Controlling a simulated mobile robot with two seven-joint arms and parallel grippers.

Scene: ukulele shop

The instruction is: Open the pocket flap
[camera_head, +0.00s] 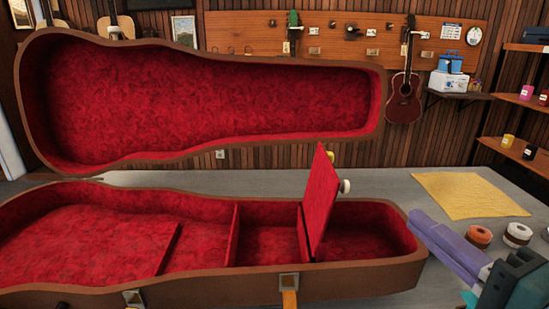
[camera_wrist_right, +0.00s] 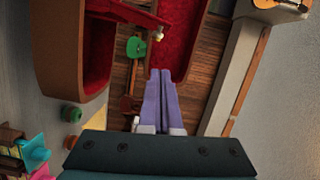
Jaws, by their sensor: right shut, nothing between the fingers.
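The brown instrument case (camera_head: 200,292) lies open on the grey table with its red-lined lid (camera_head: 200,100) raised behind it. The red pocket flap (camera_head: 319,195) stands up steeply, tilted, in the right part of the case. A pale round knob (camera_head: 345,186) is on its right face; the knob also shows in the right wrist view (camera_wrist_right: 158,34). The pocket compartment is uncovered. My right gripper (camera_head: 416,220) has purple fingers that are shut and empty, at the case's right end, apart from the flap. It shows too in the right wrist view (camera_wrist_right: 160,73). My left gripper is out of view.
A yellow cloth (camera_head: 468,194) and tape rolls (camera_head: 479,236) (camera_head: 517,234) lie on the table to the right. Latches (camera_head: 289,283) are on the case's front. Ukuleles (camera_head: 405,90) hang on the back wall. Shelves (camera_head: 525,100) stand at the right.

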